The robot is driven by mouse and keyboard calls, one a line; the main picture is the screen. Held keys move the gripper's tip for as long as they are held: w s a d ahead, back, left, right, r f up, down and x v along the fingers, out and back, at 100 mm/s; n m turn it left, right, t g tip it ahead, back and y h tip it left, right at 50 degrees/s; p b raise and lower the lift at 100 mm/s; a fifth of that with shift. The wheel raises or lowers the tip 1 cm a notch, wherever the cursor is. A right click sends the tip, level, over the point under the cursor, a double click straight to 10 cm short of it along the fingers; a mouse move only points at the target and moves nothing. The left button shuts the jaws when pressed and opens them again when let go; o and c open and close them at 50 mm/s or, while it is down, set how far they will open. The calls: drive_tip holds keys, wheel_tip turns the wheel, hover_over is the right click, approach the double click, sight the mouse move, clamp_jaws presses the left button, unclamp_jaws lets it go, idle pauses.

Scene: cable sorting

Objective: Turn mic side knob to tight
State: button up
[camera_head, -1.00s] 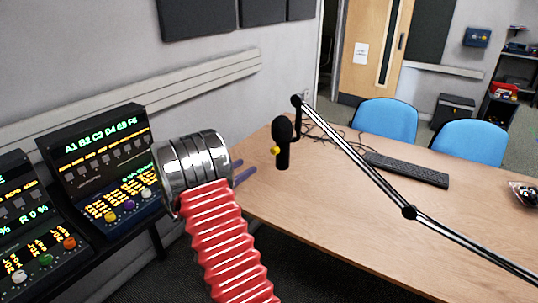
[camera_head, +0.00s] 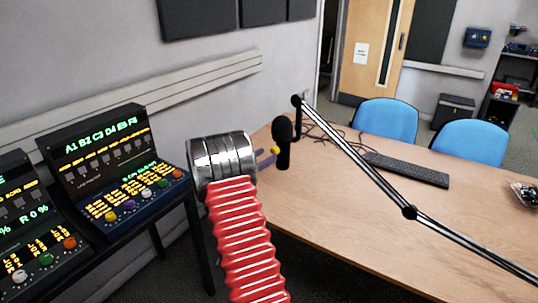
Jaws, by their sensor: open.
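A black microphone (camera_head: 283,146) hangs upright from the end of a jointed boom arm (camera_head: 355,157) over the wooden table. A small yellow side knob (camera_head: 275,151) sticks out of its left side. My gripper (camera_head: 268,157) has two thin purple fingers beyond a silver wrist and red ribbed sleeve. The fingers are open and at the knob, one showing below it and one close to its left. The wrist hides part of the fingers. I cannot tell whether they touch the knob.
Control panels with coloured knobs (camera_head: 135,195) stand at the left. A black keyboard (camera_head: 407,169) and loose cables (camera_head: 325,134) lie on the table (camera_head: 350,220). Two blue chairs (camera_head: 386,122) stand behind it. The boom arm crosses the table's right side.

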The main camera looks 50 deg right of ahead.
sight(273, 151)
drive_tip(key=shift+s+d, duration=0.15)
drive_tip(key=shift+d, duration=1.55)
drive_tip(key=shift+c, duration=0.5)
drive_tip(key=c, duration=0.9)
drive_tip(key=shift+a, duration=0.15)
drive_tip(key=shift+c, duration=0.2)
